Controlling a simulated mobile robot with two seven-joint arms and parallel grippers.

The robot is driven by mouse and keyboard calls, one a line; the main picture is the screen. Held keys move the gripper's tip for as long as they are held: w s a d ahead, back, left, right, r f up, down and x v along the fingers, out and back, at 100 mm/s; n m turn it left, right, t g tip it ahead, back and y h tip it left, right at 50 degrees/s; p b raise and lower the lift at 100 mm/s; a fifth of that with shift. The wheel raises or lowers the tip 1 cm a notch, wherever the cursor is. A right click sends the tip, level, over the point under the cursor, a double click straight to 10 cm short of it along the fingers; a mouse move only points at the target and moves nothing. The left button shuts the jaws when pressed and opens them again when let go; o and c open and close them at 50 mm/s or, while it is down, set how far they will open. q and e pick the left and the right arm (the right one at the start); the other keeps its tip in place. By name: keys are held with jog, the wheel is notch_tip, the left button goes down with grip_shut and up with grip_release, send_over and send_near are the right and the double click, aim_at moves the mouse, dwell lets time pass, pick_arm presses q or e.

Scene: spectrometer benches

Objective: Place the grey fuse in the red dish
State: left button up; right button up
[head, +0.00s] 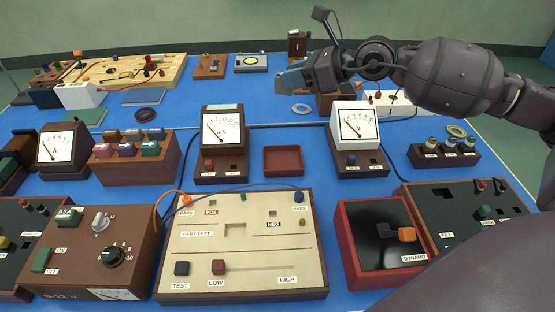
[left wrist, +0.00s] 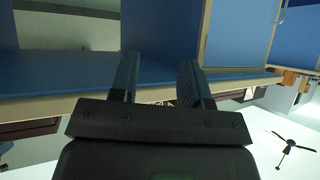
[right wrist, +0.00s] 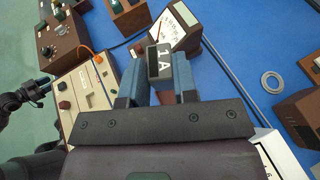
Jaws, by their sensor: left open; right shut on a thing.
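The grey fuse (right wrist: 160,62), a small block marked "1 A", sits between the fingertips of my right gripper (right wrist: 161,80) in the right wrist view. The right gripper is shut on it. In the head view that gripper (head: 290,80) is raised over the far middle of the blue bench, and I cannot make out the fuse there. The red dish (head: 283,173), a shallow brownish-red square tray, lies mid-bench between the two white-faced meters. It looks empty, nearer the head camera than the right gripper. My left gripper (left wrist: 157,80) shows in the left wrist view, open and empty.
The mA meter (head: 222,135) stands left of the dish and the V meter (head: 355,125) right of it. A cream test panel (head: 250,255) lies in front. A grey ring (head: 301,109) lies behind. Thin cables cross the bench.

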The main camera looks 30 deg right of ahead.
jog(key=f, duration=0.3)
jog(key=shift+w+d+b, duration=0.1)
jog(key=shift+w+b, duration=0.2)
jog(key=shift+w, duration=0.1)
jog(key=b, duration=0.4)
send_over(289, 165)
notch_tip(289, 165, down, 14)
notch_tip(289, 165, down, 6)
jog(key=shift+d+b, duration=0.1)
jog(key=shift+b, duration=0.95)
jog(key=shift+f, duration=0.1)
jog(key=shift+r, duration=0.2)
jog(key=shift+f, duration=0.1)
jog(key=o, duration=0.9)
pick_arm(q)
notch_tip(289, 165, down, 7)
jog(key=g, duration=0.1)
jog(key=shift+s, duration=0.4)
